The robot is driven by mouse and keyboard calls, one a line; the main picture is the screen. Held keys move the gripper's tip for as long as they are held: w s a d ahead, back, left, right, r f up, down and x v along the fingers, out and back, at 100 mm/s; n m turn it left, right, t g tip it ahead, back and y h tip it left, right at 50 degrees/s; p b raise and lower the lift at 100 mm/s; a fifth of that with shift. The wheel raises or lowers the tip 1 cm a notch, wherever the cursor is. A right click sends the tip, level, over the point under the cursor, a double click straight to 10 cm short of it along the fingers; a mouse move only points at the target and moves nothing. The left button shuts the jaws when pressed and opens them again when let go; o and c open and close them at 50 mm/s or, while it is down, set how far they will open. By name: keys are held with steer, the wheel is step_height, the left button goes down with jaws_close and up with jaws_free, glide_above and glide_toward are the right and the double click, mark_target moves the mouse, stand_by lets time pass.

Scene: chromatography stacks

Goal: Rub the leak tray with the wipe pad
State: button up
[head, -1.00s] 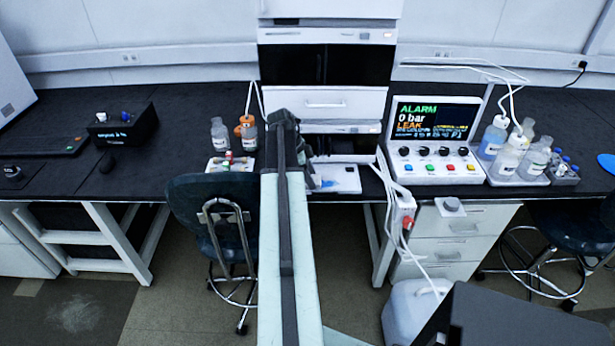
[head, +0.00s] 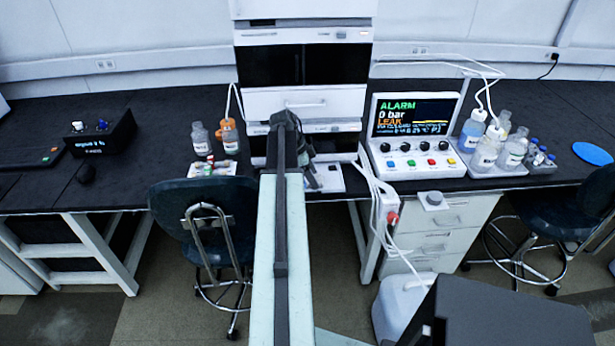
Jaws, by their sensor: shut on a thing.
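The white leak tray (head: 331,180) sticks out at the foot of the instrument stack, at the bench's front edge. My gripper (head: 313,180) is over the left part of this tray, with my arm reaching up the middle of the picture. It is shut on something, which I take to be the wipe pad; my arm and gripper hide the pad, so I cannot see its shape. I cannot tell whether it touches the tray. The left side of the tray is hidden behind my arm.
An alarm screen (head: 414,116) with a keypad stands right of the stack, beside bottles in a tray (head: 489,170). White tubes (head: 372,185) hang just right of the leak tray. Two bottles stand left. A chair (head: 205,205) and a waste can (head: 397,305) stand in front.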

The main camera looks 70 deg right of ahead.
mark_target(326, 183)
steer(key=shift+s+d+f, duration=0.1)
steer(key=shift+s+d, duration=0.25)
steer(key=shift+s, duration=0.45)
steer(key=shift+s+d, duration=0.3)
steer(key=shift+s, duration=0.45)
steer(key=shift+w+a+f, duration=0.1)
steer(key=shift+w+a, duration=0.6)
steer(key=shift+w, duration=0.85)
steer(key=shift+w+a, duration=0.65)
steer(key=shift+w, duration=0.95)
steer(key=shift+w+a+f, duration=0.1)
steer(key=shift+w+a, duration=0.6)
steer(key=shift+w, duration=0.85)
steer(key=shift+w+a+r, duration=0.1)
steer(key=shift+c, duration=0.5)
steer(key=shift+w+a, duration=0.3)
steer(key=shift+w, duration=0.55)
steer(key=shift+w+a, duration=0.3)
steer(key=shift+w, duration=0.5)
step_height(326, 183, up, 6)
steer(key=p, duration=0.5)
steer(key=shift+s+p, duration=0.15)
steer(key=shift+p, duration=0.2)
